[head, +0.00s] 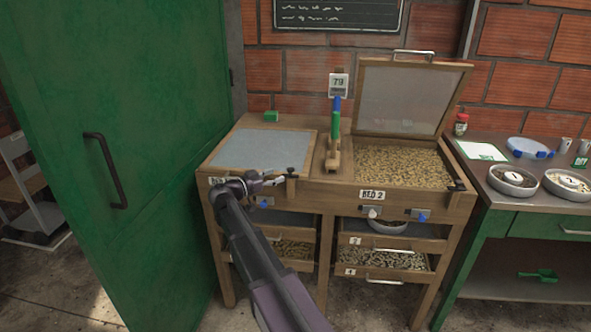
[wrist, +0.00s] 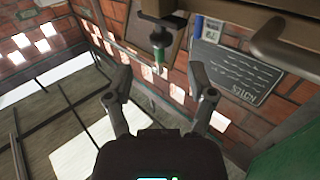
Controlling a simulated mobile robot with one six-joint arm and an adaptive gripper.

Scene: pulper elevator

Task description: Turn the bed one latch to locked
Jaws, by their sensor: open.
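Bed one is the left wooden bed, with its grey mesh lid (head: 265,149) lying closed. Its label is mostly hidden behind my arm. A small dark latch (head: 291,171) sits at the bed's front right corner. In the wrist view, a dark knob-like fitting on a wooden edge, probably this latch (wrist: 160,37), shows beyond my fingertips. My gripper (head: 279,179) is at the bed's front edge, just left of the latch. Its two fingers are spread and empty in the wrist view (wrist: 160,80). I cannot tell whether it touches the latch.
Bed two (head: 458,201) stands right with its lid (head: 408,96) raised and beans inside. A green-and-blue handled tool (head: 335,125) stands between the beds. Drawers with beans (head: 385,258) are below. A green door (head: 150,210) is close on the left; a side table (head: 500,205) stands right.

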